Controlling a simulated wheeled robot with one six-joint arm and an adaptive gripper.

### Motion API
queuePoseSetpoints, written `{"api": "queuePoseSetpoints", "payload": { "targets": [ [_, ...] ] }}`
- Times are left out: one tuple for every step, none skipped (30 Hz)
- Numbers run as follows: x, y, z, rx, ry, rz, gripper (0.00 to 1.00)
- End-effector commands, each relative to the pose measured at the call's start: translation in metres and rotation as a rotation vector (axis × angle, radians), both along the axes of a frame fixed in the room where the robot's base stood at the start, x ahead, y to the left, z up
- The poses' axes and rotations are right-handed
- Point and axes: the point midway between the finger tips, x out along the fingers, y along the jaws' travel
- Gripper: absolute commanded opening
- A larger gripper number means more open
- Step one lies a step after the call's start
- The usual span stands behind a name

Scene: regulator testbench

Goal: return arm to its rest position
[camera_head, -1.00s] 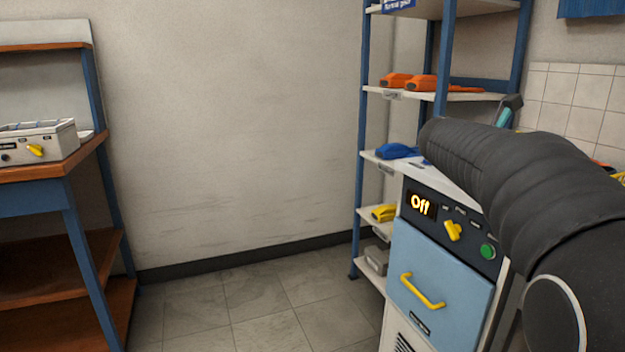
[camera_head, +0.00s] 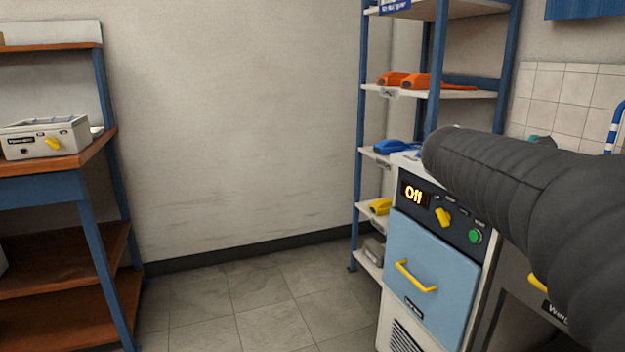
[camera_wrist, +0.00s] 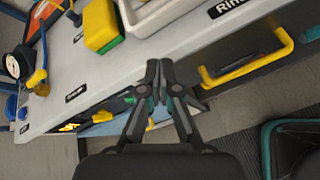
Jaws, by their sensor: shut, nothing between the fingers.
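My gripper (camera_wrist: 160,72) shows in the wrist view with its dark fingertips together and nothing between them. It hangs in the air in front of a grey counter edge, and I cannot tell its exact distance from it. My dark ribbed arm crosses the right side of the head view. The arm hides part of the machine and counter behind it, and the gripper is not visible in that view.
A machine with a blue drawer (camera_head: 432,272) and an "Off" display stands beside the shelf rack (camera_head: 430,95). In the wrist view, a yellow-green sponge (camera_wrist: 103,27) and a yellow handle (camera_wrist: 250,65) are near the gripper. A workbench (camera_head: 60,165) stands left; the floor between (camera_head: 250,300) is clear.

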Motion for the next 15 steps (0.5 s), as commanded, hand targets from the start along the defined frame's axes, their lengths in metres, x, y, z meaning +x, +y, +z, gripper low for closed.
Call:
{"api": "queuePoseSetpoints", "payload": {
  "targets": [
    [-0.012,0.008,-0.008,0.059,-0.048,-0.018,0.0],
    [-0.018,0.014,-0.015,0.1,-0.08,-0.03,0.0],
    [-0.028,0.023,-0.024,0.162,-0.127,-0.052,0.0],
    [-0.035,0.03,-0.031,0.213,-0.166,-0.074,0.0],
    [-0.044,0.038,-0.04,0.27,-0.207,-0.097,0.0],
    [-0.057,0.049,-0.052,0.351,-0.263,-0.135,0.0],
    [-0.066,0.059,-0.061,0.414,-0.306,-0.167,0.0],
    [-0.076,0.068,-0.071,0.476,-0.347,-0.2,0.0],
    [-0.088,0.081,-0.083,0.561,-0.4,-0.248,0.0],
    [-0.097,0.091,-0.092,0.623,-0.438,-0.287,0.0],
    [-0.106,0.101,-0.101,0.686,-0.475,-0.328,0.0],
    [-0.118,0.114,-0.113,0.768,-0.521,-0.386,0.0],
    [-0.127,0.124,-0.121,0.828,-0.555,-0.433,0.0],
    [-0.136,0.134,-0.13,0.889,-0.586,-0.48,0.0],
    [-0.147,0.147,-0.14,0.966,-0.624,-0.547,0.0]
  ]
}}
